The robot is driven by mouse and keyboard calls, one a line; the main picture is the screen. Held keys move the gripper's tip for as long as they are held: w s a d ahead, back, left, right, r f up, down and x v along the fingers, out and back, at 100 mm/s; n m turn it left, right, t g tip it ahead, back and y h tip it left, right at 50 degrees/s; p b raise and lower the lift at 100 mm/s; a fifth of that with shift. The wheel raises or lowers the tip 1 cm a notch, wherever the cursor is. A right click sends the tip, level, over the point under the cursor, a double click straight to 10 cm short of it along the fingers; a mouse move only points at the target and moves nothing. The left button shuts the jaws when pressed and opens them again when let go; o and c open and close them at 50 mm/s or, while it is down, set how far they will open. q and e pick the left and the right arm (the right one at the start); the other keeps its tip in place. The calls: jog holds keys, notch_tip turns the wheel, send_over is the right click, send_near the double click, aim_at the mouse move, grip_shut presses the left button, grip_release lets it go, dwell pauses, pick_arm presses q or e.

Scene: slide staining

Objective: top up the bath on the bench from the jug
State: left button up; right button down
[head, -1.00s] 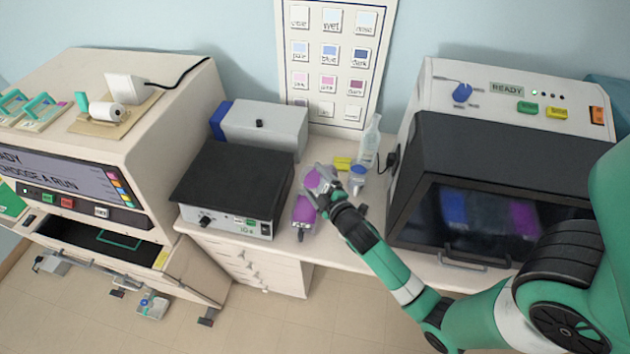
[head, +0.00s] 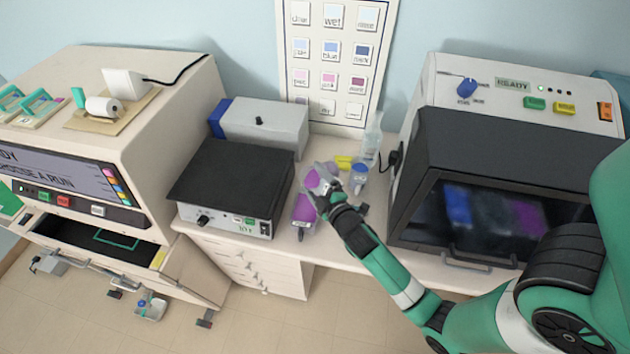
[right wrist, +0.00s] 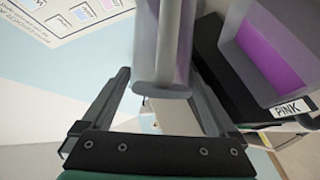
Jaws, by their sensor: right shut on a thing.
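A bath with pink-purple liquid (head: 304,209) stands on the bench near its front edge. My right gripper (head: 325,172) is shut on the jug (head: 311,180), just behind and above the bath. The jug shows purple in the head view. In the right wrist view the jug's grey, see-through body (right wrist: 163,50) is between the fingers. Its spout is hidden, and I cannot tell how far it tilts or whether liquid flows. My left gripper is out of view.
A black-topped box (head: 232,185) stands close left of the bath. A dark-windowed machine (head: 500,190) is to the right. A clear bottle (head: 372,138), a blue-capped jar (head: 359,174) and a yellow item (head: 344,161) stand behind the gripper.

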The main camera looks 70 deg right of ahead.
dwell(0.6)
jog(key=shift+a+f+n+h+b, duration=0.15)
jog(key=shift+f+n+h+b, duration=0.25)
jog(key=shift+b, duration=0.8)
dwell(0.4)
jog(key=shift+w+a+f+n+b, duration=0.15)
jog(key=shift+f+n+b, duration=0.4)
jog(key=shift+b, duration=0.65)
dwell(0.4)
jog(key=shift+a+f+n+h+b, duration=0.15)
jog(key=shift+f+n+h+b, duration=0.25)
jog(key=shift+b, duration=0.65)
jog(key=shift+r, duration=0.1)
